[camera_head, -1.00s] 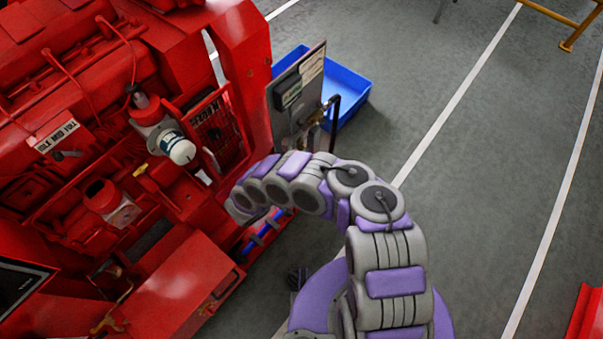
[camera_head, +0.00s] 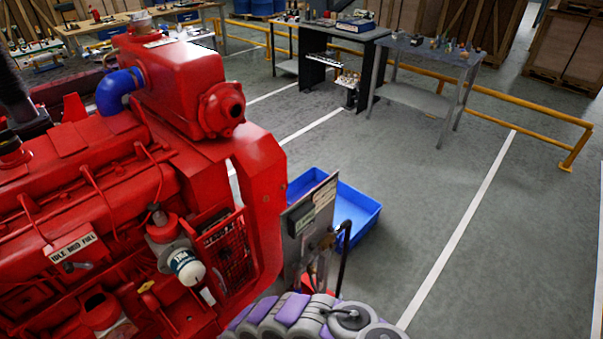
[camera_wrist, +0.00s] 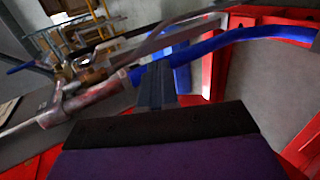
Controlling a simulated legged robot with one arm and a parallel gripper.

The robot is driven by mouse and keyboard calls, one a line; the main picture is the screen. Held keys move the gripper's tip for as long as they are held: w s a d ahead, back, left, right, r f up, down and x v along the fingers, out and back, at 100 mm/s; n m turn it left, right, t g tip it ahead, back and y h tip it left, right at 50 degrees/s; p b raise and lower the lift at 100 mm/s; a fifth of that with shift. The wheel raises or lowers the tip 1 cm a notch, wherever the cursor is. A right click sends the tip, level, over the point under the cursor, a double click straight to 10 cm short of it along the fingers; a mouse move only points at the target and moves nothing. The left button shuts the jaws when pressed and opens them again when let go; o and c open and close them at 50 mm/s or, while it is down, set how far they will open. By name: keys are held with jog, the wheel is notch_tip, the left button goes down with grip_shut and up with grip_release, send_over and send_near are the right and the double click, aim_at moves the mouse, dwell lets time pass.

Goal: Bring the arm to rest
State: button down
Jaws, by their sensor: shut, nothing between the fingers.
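My arm, grey and purple, shows at the bottom edge of the head view, arching beside the red pumpset (camera_head: 110,190). Its lower links and my gripper are out of that picture. In the wrist view, my gripper (camera_wrist: 156,84) shows as narrow dark fingers held together beyond a purple and black body. Nothing is seen between the fingers. A copper-coloured pipe fitting (camera_wrist: 85,102) and a blue hose (camera_wrist: 240,36) lie just beyond the fingertips in that picture. I cannot tell whether they touch.
A panel (camera_head: 308,230) on a stand rises just beyond my arm, with a blue tray (camera_head: 362,208) behind it. Workbenches (camera_head: 425,70) and a yellow rail (camera_head: 510,120) stand farther back. The grey floor on the right is clear.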

jog(key=w+d+r+m+g+h, duration=0.1)
jog(key=w+d+r+h, duration=0.2)
jog(key=w+d+r, duration=0.4)
jog(key=w+d+r+m+g+h, duration=0.1)
jog(key=w+d+r+h, duration=0.25)
jog(key=d+r, duration=0.65)
jog(key=s+d+r+m+g+h, duration=0.1)
jog(key=s+d+r+m+g, duration=0.2)
jog(key=d+r, duration=0.6)
jog(key=d+r+m+g+h, duration=0.1)
jog(key=d+r+m+g, duration=0.25)
jog(key=d+r, duration=0.6)
jog(key=s+d+r+m+g+y, duration=0.2)
jog(key=s+r+m+g+y, duration=0.3)
jog(key=s+r, duration=1.05)
jog(key=s+a+n+t+y, duration=0.1)
jog(key=s+a+y, duration=0.4)
jog(key=s, duration=0.5)
jog(key=s+a+r+n+t+y, duration=0.1)
jog(key=s+a+n+y, duration=0.1)
jog(key=s+a+y, duration=0.4)
jog(key=s+a, duration=0.3)
jog(key=s, duration=0.1)
jog(key=shift+s, duration=0.3)
